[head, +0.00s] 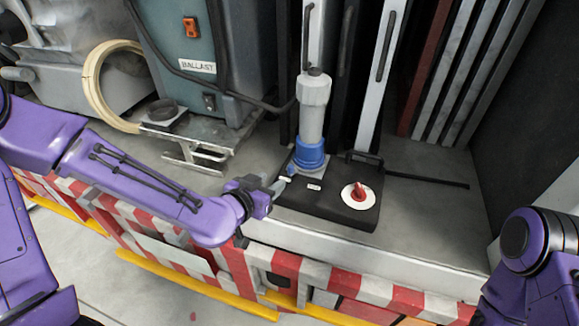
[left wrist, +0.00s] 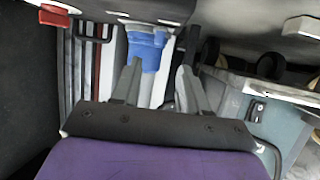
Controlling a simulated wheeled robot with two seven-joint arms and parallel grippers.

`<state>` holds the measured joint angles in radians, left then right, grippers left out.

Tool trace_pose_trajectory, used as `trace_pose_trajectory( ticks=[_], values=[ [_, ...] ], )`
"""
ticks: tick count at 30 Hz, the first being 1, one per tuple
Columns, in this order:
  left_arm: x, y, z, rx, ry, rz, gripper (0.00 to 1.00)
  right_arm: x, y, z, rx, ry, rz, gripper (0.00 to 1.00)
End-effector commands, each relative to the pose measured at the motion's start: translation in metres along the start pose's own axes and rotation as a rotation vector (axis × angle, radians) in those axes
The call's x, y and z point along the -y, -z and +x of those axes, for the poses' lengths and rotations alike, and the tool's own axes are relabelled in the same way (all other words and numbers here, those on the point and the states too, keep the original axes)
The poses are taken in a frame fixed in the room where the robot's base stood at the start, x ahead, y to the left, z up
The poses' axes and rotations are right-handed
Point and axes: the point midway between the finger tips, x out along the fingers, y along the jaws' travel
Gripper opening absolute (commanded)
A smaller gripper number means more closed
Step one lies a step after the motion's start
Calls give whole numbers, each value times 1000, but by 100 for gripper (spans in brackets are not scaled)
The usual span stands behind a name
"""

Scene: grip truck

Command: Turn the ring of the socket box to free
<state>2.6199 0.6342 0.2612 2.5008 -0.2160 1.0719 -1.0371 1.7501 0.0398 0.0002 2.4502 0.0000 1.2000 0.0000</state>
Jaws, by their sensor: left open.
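The socket box (head: 325,210) is a low black box on the truck bed, with a small white label on its front part. A blue ring (head: 310,155) sits around the base of an upright grey plug (head: 313,108) on the box. A red knob (head: 358,193) on a white disc is at the box's right. My left gripper (head: 284,181) is open beside the box's left edge, just short of the ring. In the left wrist view the ring (left wrist: 145,50) shows ahead, between and beyond the open fingers (left wrist: 158,82); I see no contact. My right gripper is out of view.
A teal ballast box (head: 180,50) with a cable stands at the back left, beside a coiled hose (head: 90,85). Upright panels (head: 375,70) stand behind the socket box. A striped red and white edge (head: 330,280) runs along the front. Bare bed (head: 440,215) lies to the right.

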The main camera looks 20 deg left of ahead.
Motion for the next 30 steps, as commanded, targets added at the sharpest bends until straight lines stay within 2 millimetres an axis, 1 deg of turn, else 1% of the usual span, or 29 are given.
trace_pose_trajectory(
  ticks=[1,4,12,15,19,26,27,29,30],
  values=[
    [0,6,3,-14,-4,12,44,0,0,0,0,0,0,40],
    [-1,7,17,-14,-4,16,44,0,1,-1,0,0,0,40],
    [-1,7,77,-12,-2,13,44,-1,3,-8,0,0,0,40],
    [-1,7,92,-12,-3,15,44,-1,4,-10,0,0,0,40],
    [-1,8,103,-14,-3,14,44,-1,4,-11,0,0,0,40],
    [-1,7,104,-13,-4,13,44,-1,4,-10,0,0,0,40],
    [-1,7,104,-13,-4,13,37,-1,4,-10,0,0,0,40],
    [-1,7,104,-13,-4,13,18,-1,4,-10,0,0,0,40],
    [-1,7,104,-13,-3,13,5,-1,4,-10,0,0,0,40]
  ],
)
